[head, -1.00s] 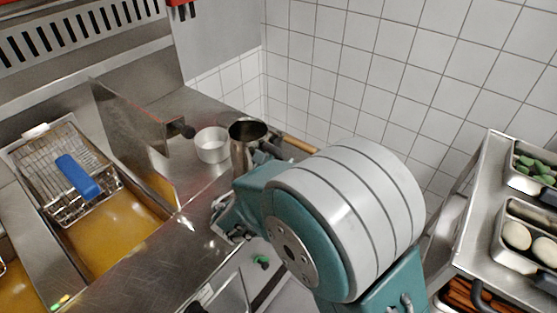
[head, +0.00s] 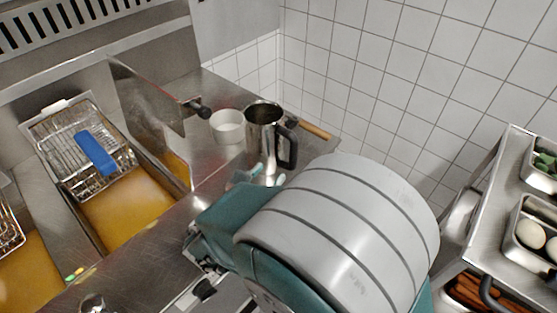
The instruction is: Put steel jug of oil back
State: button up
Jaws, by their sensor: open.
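The steel jug (head: 262,128) stands upright on the steel counter (head: 165,222), to the right of the fryer. Its black handle (head: 287,148) points right and toward me, and its open top shows a dark inside. My gripper (head: 258,178) is open; its pale fingertips show low in front of the jug's base. Whether they touch the jug I cannot tell. The rest of my gripper is largely hidden behind my arm's teal and grey links. The oil level in the jug cannot be made out.
A trolley with food pans (head: 530,225) stands at right.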

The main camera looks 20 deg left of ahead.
jog(key=shift+s+a, duration=0.1)
jog(key=shift+s, duration=0.4)
jog(key=d+r+m+g+h, duration=0.25)
jog(key=d+m+g, duration=0.35)
jog(key=d, duration=0.6)
jog(key=d+r+m+g+h, duration=0.1)
jog(key=d+m+g+h, duration=0.3)
jog(key=d+m, duration=0.65)
jog(key=s+d+r+m+g+y, duration=0.1)
jog(key=s+d+m+y, duration=0.3)
jog(key=m, duration=0.4)
jog(key=s+d+r+m+g+y, duration=0.1)
jog(key=s+d+r+m+y, duration=0.2)
jog(key=s+d+m+y, duration=0.2)
jog(key=m+y, duration=0.1)
jog(key=m, duration=0.2)
jog(key=shift+s+d, duration=0.25)
jog(key=shift+s, duration=0.15)
jog(key=shift+r+m+y, duration=0.1)
jog(key=shift+m+y, duration=0.15)
